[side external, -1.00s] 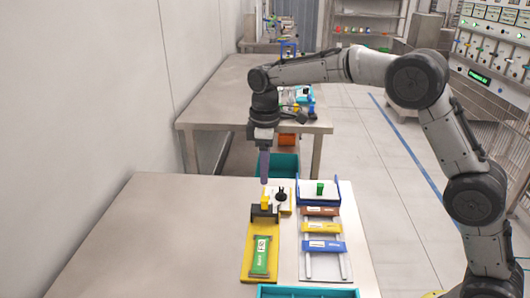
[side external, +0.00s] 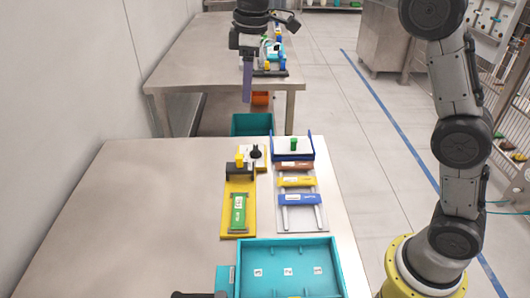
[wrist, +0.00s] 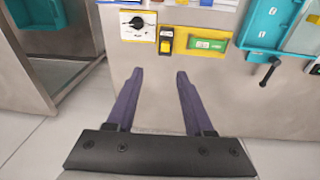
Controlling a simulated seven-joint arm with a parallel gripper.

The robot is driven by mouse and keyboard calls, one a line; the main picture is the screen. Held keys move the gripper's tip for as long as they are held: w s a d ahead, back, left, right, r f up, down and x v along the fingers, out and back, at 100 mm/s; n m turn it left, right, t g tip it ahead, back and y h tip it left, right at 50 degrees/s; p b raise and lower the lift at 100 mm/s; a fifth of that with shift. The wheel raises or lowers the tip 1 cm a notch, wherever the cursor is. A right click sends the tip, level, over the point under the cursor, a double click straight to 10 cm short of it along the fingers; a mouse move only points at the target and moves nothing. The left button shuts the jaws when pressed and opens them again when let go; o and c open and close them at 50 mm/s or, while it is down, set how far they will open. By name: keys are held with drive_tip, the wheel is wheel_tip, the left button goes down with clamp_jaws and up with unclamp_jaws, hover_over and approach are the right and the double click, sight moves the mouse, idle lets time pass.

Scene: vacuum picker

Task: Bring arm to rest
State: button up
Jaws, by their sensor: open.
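My gripper (side external: 247,82) is at the top of the side external view, raised above and beyond the far end of the near table (side external: 150,190). Its purple fingers point down. In the wrist view my gripper (wrist: 157,73) is open, with its two fingers apart and nothing between them. A yellow fixture plate (side external: 229,187) with a green packet (side external: 238,212) lies on the near table, clear of the gripper.
A blue-framed rack (side external: 317,214) with coloured bars stands right of the fixture. A teal tray (side external: 287,240) with numbered compartments sits in front. A teal bin (side external: 252,124) is beyond the table. A second table (side external: 190,65) stands behind. The near table's left side is clear.

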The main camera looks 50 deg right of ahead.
drive_tip(key=s+d+r+m+t, duration=0.1)
drive_tip(key=s+d+r, duration=0.15)
drive_tip(key=s, duration=0.65)
drive_tip(key=s+d+r+m+t, duration=0.2)
drive_tip(key=s+r, duration=0.2)
drive_tip(key=s, duration=0.6)
drive_tip(key=s+d+f+m+t, duration=0.1)
drive_tip(key=s+f+m, duration=0.4)
drive_tip(key=s+f, duration=0.6)
drive_tip(key=shift+s+f+m, duration=0.3)
drive_tip(key=shift+s+f, duration=0.1)
drive_tip(key=shift+f, duration=0.3)
